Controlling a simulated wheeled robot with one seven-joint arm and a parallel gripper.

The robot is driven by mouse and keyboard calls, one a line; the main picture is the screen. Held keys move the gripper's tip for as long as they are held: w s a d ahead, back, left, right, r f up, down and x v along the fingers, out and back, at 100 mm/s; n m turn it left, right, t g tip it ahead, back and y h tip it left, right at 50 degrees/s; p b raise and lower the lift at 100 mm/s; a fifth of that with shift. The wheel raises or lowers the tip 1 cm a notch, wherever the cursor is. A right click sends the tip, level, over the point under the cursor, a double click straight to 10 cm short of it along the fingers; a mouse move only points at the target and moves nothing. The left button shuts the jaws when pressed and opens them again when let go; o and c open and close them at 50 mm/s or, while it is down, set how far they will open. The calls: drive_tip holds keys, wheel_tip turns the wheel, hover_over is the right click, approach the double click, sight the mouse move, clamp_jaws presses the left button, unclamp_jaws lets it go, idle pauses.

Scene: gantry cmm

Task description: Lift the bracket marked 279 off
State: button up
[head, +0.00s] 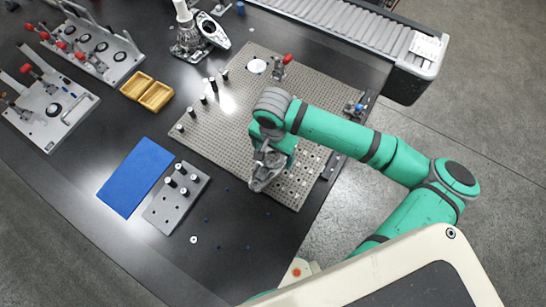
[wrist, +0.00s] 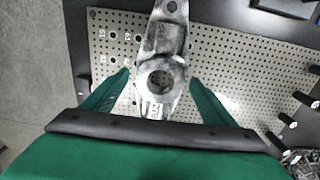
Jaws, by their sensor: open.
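A grey cast-metal bracket with a round bore (wrist: 164,55) lies between my open fingers (wrist: 159,77) in the wrist view. Small raised marks show near its lower end, but I cannot read them surely as 279. Both fingers stand apart from its sides, and its lower end is cut off by my gripper's dark edge. In the head view the bracket (head: 262,184) is at the near part of the perforated plate (head: 225,125), right below my gripper (head: 268,160). Whether it rests flat on the plate is hidden.
Black-and-white pins (head: 203,98) stand on the plate's left side, and a red-knobbed clamp (head: 281,65) at its back. A blue mat (head: 136,176), a grey pin block (head: 178,198) and a yellow tray (head: 147,92) lie left. More metal castings (head: 190,38) stand behind; a conveyor (head: 350,25) is beyond.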

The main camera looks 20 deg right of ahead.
drive_tip(key=shift+f, duration=0.4)
drive_tip(key=c, duration=1.6)
